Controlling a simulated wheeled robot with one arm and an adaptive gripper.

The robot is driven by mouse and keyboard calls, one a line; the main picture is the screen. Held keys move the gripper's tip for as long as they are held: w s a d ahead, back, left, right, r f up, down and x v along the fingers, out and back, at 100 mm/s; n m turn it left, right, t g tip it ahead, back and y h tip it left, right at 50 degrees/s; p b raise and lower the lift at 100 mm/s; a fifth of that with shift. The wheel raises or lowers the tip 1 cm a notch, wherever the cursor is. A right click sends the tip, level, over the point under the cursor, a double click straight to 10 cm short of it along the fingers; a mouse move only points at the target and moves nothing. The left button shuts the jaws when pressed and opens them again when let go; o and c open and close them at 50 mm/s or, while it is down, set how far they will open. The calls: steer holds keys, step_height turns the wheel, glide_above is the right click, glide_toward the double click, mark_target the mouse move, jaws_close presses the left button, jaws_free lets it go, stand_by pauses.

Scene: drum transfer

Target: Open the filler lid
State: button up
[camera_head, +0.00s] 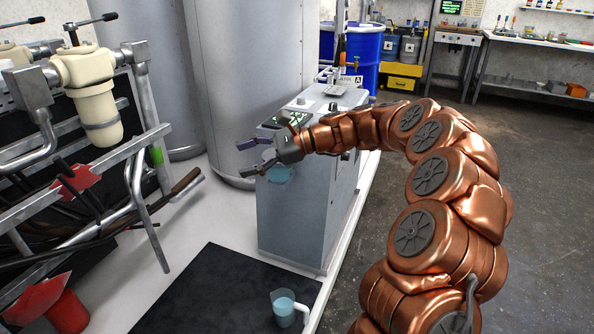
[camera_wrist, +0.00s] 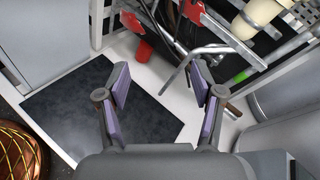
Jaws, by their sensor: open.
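My gripper (camera_head: 246,159) is open and empty. It hangs in front of the upper left part of the grey machine (camera_head: 295,212), its fingers pointing left. In the wrist view my gripper (camera_wrist: 160,78) shows two purple-padded fingers spread apart with nothing between them. The machine's top has a small dark-and-green panel beside my wrist and a few dark knobs (camera_head: 332,107). I cannot tell which of these parts is the filler lid, or whether it is open. A pale blue round patch (camera_head: 281,174) shows on the machine's front face, just below the fingers.
A clear jug (camera_head: 286,309) with bluish liquid stands on a black mat (camera_head: 215,290), which also shows in the wrist view (camera_wrist: 70,110). Metal pipes and a rack (camera_head: 150,200) fill the left. A tall grey tank (camera_head: 262,70) stands behind the machine. Blue drums (camera_head: 362,52) stand farther back.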

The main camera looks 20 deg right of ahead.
steer(key=w+d+f+m+t+h+b, duration=0.1)
steer(key=w+d+f+m+t+b, duration=0.3)
steer(key=d+f, duration=0.55)
steer(key=w+d+f+m+t+h+b, duration=0.1)
steer(key=w+d+f+m+t+b, duration=0.45)
steer(key=d, duration=0.95)
steer(key=shift+m+g, duration=0.45)
steer(key=shift+m, duration=0.1)
steer(key=shift+r+p+x, duration=0.25)
steer(key=shift+x, duration=1.2)
steer(key=shift+r+p+x, duration=0.2)
steer(key=shift+r+x, duration=0.05)
steer(key=shift+x, duration=1.25)
steer(key=shift+r+p+x, duration=0.25)
steer(key=shift+x, duration=1.2)
steer(key=shift+w+d, duration=0.15)
steer(key=shift+w, duration=0.05)
steer(key=c, duration=1)
steer(key=shift+r, duration=0.1)
jaws_close()
